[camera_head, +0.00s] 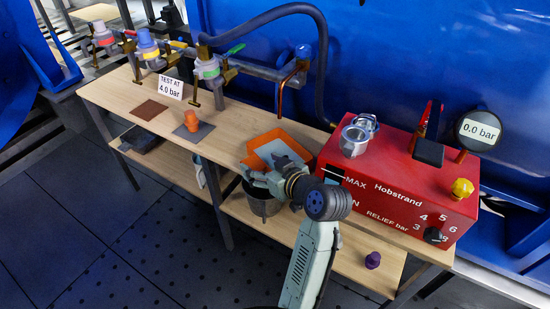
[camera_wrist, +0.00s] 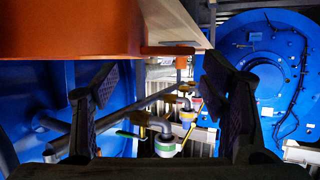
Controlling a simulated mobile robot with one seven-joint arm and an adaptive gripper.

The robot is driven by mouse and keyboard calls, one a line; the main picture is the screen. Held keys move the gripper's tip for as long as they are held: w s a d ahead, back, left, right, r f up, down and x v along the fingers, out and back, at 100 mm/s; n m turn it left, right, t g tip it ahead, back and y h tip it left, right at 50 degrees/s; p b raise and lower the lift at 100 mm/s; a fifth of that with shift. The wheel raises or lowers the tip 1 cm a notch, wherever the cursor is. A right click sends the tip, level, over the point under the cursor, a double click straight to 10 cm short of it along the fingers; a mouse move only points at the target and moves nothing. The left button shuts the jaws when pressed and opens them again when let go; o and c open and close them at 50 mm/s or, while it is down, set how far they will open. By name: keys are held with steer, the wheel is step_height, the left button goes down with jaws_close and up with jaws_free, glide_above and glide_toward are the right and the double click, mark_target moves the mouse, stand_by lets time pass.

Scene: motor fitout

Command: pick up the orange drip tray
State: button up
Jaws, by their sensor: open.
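The orange drip tray (camera_head: 262,140) lies on the wooden bench top, left of the red test unit, with a pale sheet-like patch inside it. My arm hides its near part. My gripper (camera_head: 254,173) is at the tray's near side, by the bench's front edge. In the wrist view the tray's orange wall (camera_wrist: 70,30) fills the upper left, and a thin orange lip sticks out to its right. My gripper's two dark fingers (camera_wrist: 160,98) are spread wide with nothing held between them. I cannot tell whether a finger touches the tray.
The red test unit (camera_head: 400,185) with a gauge stands right of the tray. An orange part (camera_head: 192,121) stands on a grey mat to the left. Piping with valves (camera_head: 208,70) runs along the back. A grey bucket (camera_head: 262,203) and purple knob (camera_head: 373,260) are on the lower shelf.

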mark_target(250, 160)
steer(key=x, duration=0.2)
steer(key=p+x, duration=0.1)
steer(key=x, duration=0.1)
steer(key=shift+a, duration=0.35)
steer(key=shift+w+a+f+p, duration=0.2)
steer(key=shift+w+f+p, duration=0.1)
steer(key=shift+w, duration=0.15)
steer(key=shift+c, duration=0.4)
steer(key=shift+r, duration=0.1)
jaws_close()
